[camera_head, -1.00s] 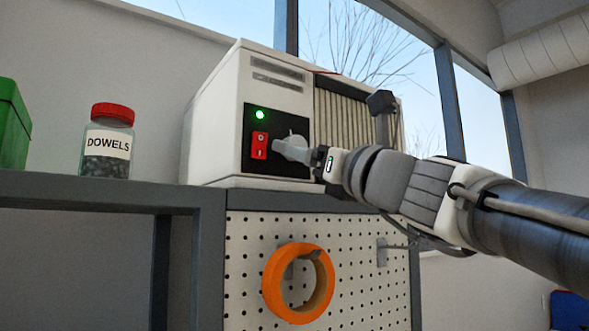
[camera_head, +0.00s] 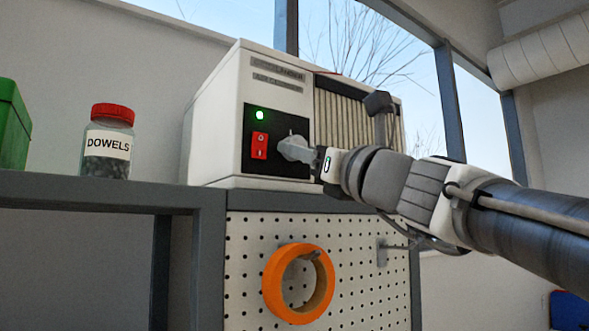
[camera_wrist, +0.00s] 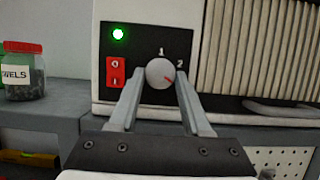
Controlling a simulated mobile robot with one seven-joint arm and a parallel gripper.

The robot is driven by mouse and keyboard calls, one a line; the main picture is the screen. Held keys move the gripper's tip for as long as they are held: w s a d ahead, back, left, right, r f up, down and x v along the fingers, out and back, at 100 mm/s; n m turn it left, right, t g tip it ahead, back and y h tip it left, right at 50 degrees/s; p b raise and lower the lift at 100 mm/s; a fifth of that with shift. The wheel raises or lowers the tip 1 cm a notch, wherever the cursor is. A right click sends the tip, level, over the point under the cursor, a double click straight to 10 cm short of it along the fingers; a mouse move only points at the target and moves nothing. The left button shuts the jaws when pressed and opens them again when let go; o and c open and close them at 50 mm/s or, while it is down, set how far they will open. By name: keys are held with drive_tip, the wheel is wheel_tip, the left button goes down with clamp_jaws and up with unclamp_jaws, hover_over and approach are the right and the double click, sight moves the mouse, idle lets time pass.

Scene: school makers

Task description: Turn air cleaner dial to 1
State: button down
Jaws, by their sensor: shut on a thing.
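The white air cleaner (camera_head: 216,130) stands on the grey shelf, with a black control panel (camera_head: 287,122) on its front. Its round grey dial (camera_wrist: 160,72) has a red mark that points right and slightly down in the wrist view, nearer the printed 2 than the 1. The 1 is above the dial and the 2 at its upper right. My gripper (camera_wrist: 160,76) is shut on the dial, one finger on each side. In the head view my gripper (camera_head: 298,150) reaches the panel from the right and hides part of the dial.
A red switch (camera_head: 259,145) and a lit green lamp (camera_head: 260,115) are left of the dial. A dowels jar (camera_head: 108,141) and a green box (camera_head: 12,125) stand further left. Orange tape (camera_head: 270,287) hangs on the pegboard (camera_head: 350,270) below.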

drive_tip(key=shift+n, duration=0.4)
drive_tip(key=n+g, duration=0.3)
drive_tip(key=n, duration=0.6)
drive_tip(key=r+n+g, duration=0.1)
drive_tip(key=n+g, duration=0.2)
drive_tip(key=n, duration=0.5)
drive_tip(key=n+g, duration=0.3)
drive_tip(key=n, duration=0.6)
drive_tip(key=shift+w+d+r+n, duration=0.25)
drive_tip(key=shift+d+r+n, duration=0.05)
drive_tip(key=shift+d, duration=0.1)
drive_tip(key=shift+c, duration=1.8)
unclamp_jaws()
